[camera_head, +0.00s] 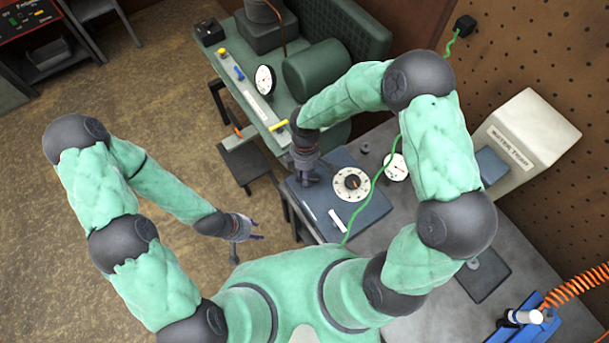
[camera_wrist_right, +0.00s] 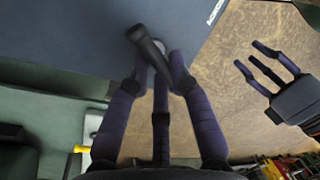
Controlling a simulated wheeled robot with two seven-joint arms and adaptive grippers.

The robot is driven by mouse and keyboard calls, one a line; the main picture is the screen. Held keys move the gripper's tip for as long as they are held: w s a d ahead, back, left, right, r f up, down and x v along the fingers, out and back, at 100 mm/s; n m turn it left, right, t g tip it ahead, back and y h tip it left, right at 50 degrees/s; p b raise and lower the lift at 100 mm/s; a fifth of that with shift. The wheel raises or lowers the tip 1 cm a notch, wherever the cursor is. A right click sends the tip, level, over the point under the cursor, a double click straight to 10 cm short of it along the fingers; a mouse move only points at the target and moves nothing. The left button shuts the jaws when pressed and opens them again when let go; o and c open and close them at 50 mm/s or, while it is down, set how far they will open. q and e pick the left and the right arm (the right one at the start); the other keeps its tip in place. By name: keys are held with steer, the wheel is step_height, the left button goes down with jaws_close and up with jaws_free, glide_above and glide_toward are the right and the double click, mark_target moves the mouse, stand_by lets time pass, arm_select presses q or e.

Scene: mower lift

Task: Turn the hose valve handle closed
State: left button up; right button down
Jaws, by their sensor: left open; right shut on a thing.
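In the head view my right gripper (camera_head: 308,178) is at the left end of a blue-grey box (camera_head: 362,217) with a dial. In the right wrist view its fingers (camera_wrist_right: 158,75) are shut around a short dark lever handle (camera_wrist_right: 146,42), which stands out from a blue-grey face. I cannot tell for certain that this is the hose valve handle. The lever is hidden by the gripper in the head view. My left gripper (camera_head: 255,231) is open and empty, apart from the box; it also shows in the right wrist view (camera_wrist_right: 262,66).
A green hose (camera_head: 371,190) runs over the blue-grey box from the pegboard wall. A round gauge (camera_head: 396,167) stands beside the box. A green bench (camera_head: 243,88) with a yellow handle (camera_head: 278,126) is behind. A white container (camera_head: 530,138) stands right. Open floor lies left.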

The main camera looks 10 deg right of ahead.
steer(key=m, duration=0.3)
steer(key=m+y+b, duration=0.1)
steer(key=m, duration=0.1)
steer(key=shift+w+d+m+t, duration=0.1)
steer(key=shift+d+m+t, duration=0.15)
steer(key=shift+m+t, duration=0.05)
steer(key=m, duration=0.1)
steer(key=m+b, duration=0.1)
steer(key=m, duration=0.3)
steer(key=shift+d+t+b, duration=0.25)
steer(key=shift+t+b, duration=0.1)
steer(key=shift+t, duration=0.05)
steer(key=shift+m, duration=0.4)
steer(key=c, duration=1.1)
jaws_free()
steer(key=r, duration=0.4)
steer(key=d+r, duration=0.1)
steer(key=r, duration=0.3)
steer(key=d+r, duration=0.1)
steer(key=r, duration=0.2)
steer(key=shift+w+d+r, duration=0.1)
steer(key=shift+w+r, duration=0.25)
steer(key=shift+r, duration=0.05)
